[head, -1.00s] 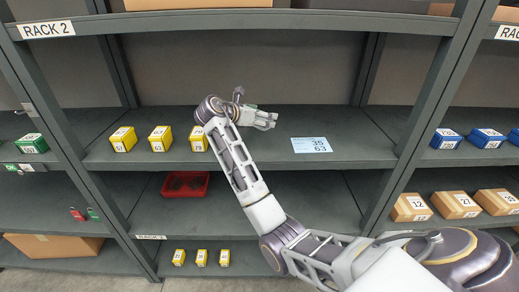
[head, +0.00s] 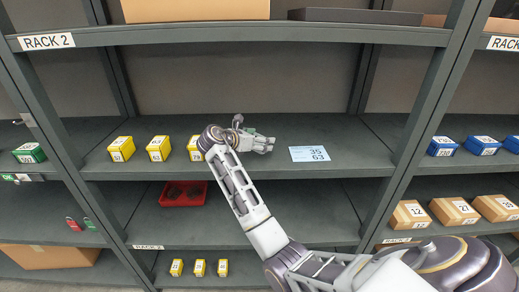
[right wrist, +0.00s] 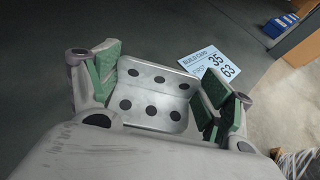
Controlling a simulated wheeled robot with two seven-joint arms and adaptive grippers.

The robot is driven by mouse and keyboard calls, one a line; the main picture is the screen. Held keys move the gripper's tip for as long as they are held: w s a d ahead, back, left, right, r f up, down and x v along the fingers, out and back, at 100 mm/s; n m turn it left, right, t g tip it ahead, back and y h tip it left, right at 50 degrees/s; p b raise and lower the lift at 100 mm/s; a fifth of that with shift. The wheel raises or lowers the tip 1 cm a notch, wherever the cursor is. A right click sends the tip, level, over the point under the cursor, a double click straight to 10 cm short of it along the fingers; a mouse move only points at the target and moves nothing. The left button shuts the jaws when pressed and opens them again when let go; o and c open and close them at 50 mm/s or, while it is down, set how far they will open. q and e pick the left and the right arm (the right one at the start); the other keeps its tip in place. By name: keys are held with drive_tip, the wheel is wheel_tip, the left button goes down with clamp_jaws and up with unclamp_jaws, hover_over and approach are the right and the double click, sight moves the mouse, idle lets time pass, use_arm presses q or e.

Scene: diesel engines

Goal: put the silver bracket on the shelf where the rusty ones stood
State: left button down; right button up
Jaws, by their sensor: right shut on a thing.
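The silver bracket (right wrist: 157,92), a bent plate with several dark round holes, sits between the green-padded fingers of my right gripper (right wrist: 160,98) in the right wrist view. In the head view my right gripper (head: 262,145) is over the middle shelf of Rack 2 (head: 340,172), left of the build card (head: 309,154). The bracket cannot be made out there. I cannot tell whether it touches the shelf. The card, reading 35 and 63, also shows beyond the fingers in the right wrist view (right wrist: 212,65). My left gripper is not in view.
Yellow boxes (head: 158,148) stand on the shelf left of my gripper; my wrist is close to the rightmost. A red bin (head: 184,194) with dark brownish contents is on the shelf below. Rack posts (head: 425,120) bound the bay. The shelf right of the card is clear.

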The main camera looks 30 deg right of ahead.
sight(260, 156)
drive_tip(key=shift+f, duration=0.25)
drive_tip(key=shift+f, duration=1.85)
drive_tip(key=shift+p, duration=0.3)
drive_tip(key=o, duration=1.2)
drive_tip(key=shift+f, duration=0.1)
drive_tip(key=shift+c, duration=0.2)
drive_tip(key=shift+a, duration=0.2)
drive_tip(key=b+v, duration=0.2)
drive_tip(key=v, duration=0.9)
drive_tip(key=shift+s+a+r, duration=0.15)
drive_tip(key=shift+a+r, duration=0.1)
drive_tip(key=shift+a, duration=0.05)
